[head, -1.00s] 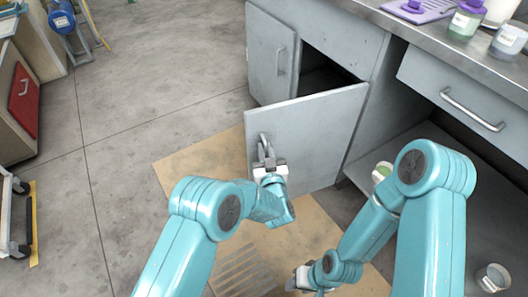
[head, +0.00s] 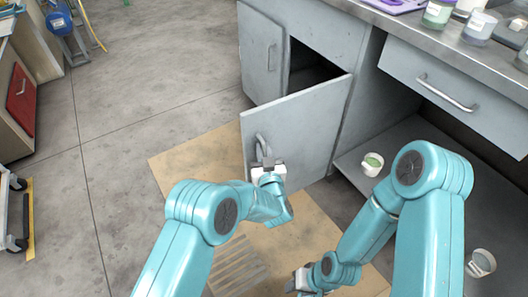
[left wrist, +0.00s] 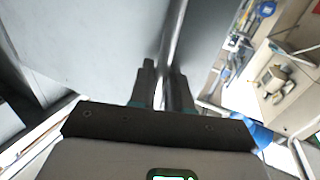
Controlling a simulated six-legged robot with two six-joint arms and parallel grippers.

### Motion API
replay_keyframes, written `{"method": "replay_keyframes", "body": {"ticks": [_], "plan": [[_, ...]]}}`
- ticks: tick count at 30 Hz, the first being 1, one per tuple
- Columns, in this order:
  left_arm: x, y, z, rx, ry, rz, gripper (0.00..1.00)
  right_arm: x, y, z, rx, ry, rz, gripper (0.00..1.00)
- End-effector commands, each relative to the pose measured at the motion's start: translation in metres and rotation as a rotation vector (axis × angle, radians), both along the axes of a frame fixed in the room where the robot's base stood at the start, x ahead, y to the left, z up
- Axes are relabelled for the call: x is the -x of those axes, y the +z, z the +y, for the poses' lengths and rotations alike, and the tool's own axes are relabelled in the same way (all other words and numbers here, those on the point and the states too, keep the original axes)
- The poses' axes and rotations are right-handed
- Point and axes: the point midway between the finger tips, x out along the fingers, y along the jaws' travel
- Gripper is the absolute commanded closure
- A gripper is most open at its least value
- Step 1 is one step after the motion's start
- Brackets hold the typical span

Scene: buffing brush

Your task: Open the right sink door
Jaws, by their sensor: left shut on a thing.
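The right sink door (head: 305,138) is a flat grey panel in the head view. It stands partly open, swung out from the cabinet, with a dark opening (head: 312,72) behind its top edge. Its metal bar handle (head: 261,145) is near its left edge. My left gripper (head: 265,163) is at the lower part of this handle. In the left wrist view the handle bar (left wrist: 175,35) runs between the dark fingers of my left gripper (left wrist: 164,88), which are shut on it. My right gripper (head: 299,281) is low in the head view, away from the door; its jaws are unclear.
The left sink door (head: 261,55) is closed. A drawer (head: 450,80) and an open shelf (head: 415,135) with a white mug (head: 372,168) are on the right. A tan mat (head: 195,150) lies below the door.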

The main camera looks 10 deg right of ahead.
Motion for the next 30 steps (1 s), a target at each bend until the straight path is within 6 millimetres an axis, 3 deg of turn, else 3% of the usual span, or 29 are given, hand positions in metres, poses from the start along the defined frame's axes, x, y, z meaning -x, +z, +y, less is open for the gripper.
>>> {"method": "replay_keyframes", "body": {"ticks": [8, 9, 10, 30], "plan": [[0.0001, 0.0004, -0.0001, -0.001, 0.0, -0.001, 1.0, -0.0001, 0.0001, -0.0001, 0.0, 0.0, 0.0, 0.57], [0.0003, 0.0004, -0.0001, -0.001, -0.001, -0.001, 0.76, -0.0001, 0.0001, -0.0001, 0.0, 0.0, 0.0, 0.57], [0.0005, 0.0004, -0.0002, -0.001, 0.0, -0.001, 0.69, -0.0001, 0.0001, -0.0001, 0.0, 0.0, 0.0, 0.57], [0.0016, -0.0006, 0.0016, 0.0, -0.002, 0.0, 0.69, -0.0007, -0.004, -0.0007, 0.0, -0.003, -0.001, 0.57]]}}
